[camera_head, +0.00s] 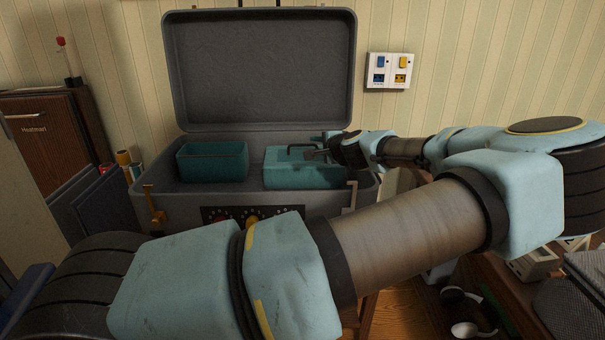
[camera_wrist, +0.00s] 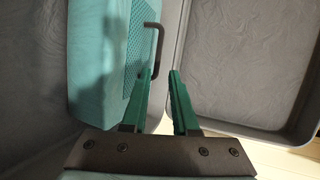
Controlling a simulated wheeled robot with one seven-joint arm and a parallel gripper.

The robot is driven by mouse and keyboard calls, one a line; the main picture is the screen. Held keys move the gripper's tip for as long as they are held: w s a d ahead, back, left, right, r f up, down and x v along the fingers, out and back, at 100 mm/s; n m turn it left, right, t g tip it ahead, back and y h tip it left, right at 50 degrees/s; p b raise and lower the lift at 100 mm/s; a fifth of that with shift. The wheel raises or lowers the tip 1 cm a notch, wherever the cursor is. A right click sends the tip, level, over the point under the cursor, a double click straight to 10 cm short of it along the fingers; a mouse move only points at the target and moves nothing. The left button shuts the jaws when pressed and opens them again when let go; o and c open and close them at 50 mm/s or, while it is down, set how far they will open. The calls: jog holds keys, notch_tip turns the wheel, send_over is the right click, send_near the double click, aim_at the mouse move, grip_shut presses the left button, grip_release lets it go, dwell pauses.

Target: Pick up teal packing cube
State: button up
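A teal packing cube (camera_head: 300,177) with a mesh top and a dark handle (camera_head: 301,148) sits in the right part of an open grey suitcase (camera_head: 190,199). In the wrist view the cube (camera_wrist: 97,65) fills the left side, and its handle (camera_wrist: 159,45) sticks out towards the fingers. My gripper (camera_head: 322,147) is at the cube's upper right. In the wrist view my gripper (camera_wrist: 161,74) has its green fingers apart. The handle's near end lies at the fingertips, close to the left finger; I cannot tell whether they touch.
An open-topped teal box (camera_head: 213,163) stands in the suitcase's left part. The raised lid (camera_head: 258,70) stands behind. A wall panel with switches (camera_head: 389,70) is at the right. A brown cabinet (camera_head: 45,135) stands at the left. My arm hides part of the suitcase's front and right.

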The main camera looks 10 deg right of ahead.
aim_at(303, 145)
jog(key=x, duration=0.3)
jog(key=shift+w+a+f, duration=0.1)
jog(key=shift+w+f, duration=0.05)
jog(key=shift+w, duration=0.15)
jog(key=x, duration=0.3)
jog(key=b+x, duration=0.1)
jog(key=x, duration=0.1)
jog(key=shift+w+a+f, duration=0.2)
jog(key=shift+a, duration=0.15)
grip_shut()
jog(key=shift+r, duration=0.1)
dwell(0.7)
